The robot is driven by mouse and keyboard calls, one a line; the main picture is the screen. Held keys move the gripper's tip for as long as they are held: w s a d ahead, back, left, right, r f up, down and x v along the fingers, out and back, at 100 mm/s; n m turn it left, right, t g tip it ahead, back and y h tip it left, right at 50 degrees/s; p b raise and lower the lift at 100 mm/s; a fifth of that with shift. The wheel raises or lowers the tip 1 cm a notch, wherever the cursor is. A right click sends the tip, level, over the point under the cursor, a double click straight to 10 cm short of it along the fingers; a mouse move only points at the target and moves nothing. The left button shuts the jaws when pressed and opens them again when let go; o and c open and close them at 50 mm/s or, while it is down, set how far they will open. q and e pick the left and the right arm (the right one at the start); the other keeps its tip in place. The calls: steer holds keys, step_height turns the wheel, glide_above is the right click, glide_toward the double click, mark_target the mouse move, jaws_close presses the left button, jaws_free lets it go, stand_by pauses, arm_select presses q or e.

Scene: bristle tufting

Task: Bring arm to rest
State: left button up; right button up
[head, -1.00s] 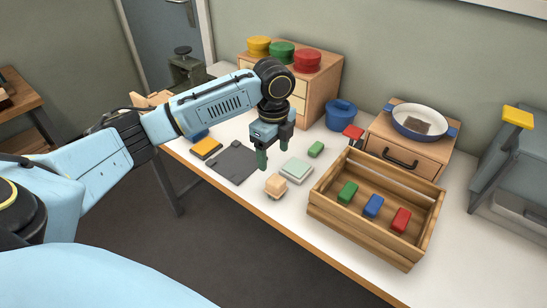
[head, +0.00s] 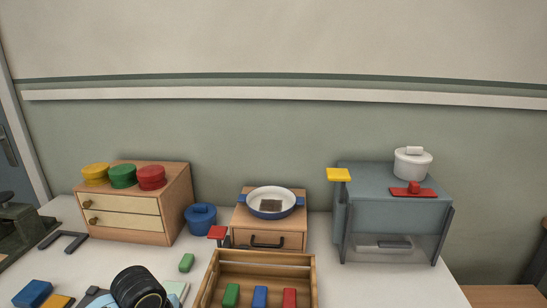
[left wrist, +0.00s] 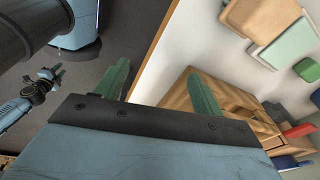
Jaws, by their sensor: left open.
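My left arm shows in the head view only as its black wrist joint (head: 138,285) at the lower edge; its gripper is out of that view. In the left wrist view my left gripper (left wrist: 160,90) has its two green fingers wide apart with nothing between them. It is near the table's front edge (left wrist: 157,45), with the wooden crate (left wrist: 235,97) beyond the right finger. A small blue and black arm with a gripper (left wrist: 52,73), apparently my right one, shows at the left of that view, too small to read.
The crate (head: 266,257) holds a green, a blue and a red block. Behind it are a small drawer box (head: 285,240) with a pan (head: 270,212) on top, a blue pot (head: 201,219), a drawer cabinet (head: 150,225) and a grey stand (head: 375,190).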

arm_select(q)
steer(key=s+d+f+n+t+h, duration=0.1)
steer(key=s+d+f+n, duration=0.25)
steer(key=s+n, duration=0.4)
steer(key=s+a+r+n+t+y, duration=0.1)
steer(key=s+a+n, duration=0.2)
steer(key=s, duration=0.3)
steer(key=s+a+n+y, duration=0.1)
steer(key=s+a+n, duration=0.25)
steer(key=s, duration=0.25)
step_height(320, 180, down, 24)
steer(key=g, duration=0.1)
steer(key=s+a+f, duration=0.1)
steer(key=s+f, duration=0.6)
steer(key=s, duration=0.1)
steer(key=s+a+f+g, duration=0.1)
steer(key=s+a+f, duration=0.1)
steer(key=s+f, duration=0.6)
steer(key=shift+s+a+f+y, duration=0.25)
steer(key=shift+s+y, duration=0.05)
steer(key=shift+s, duration=0.05)
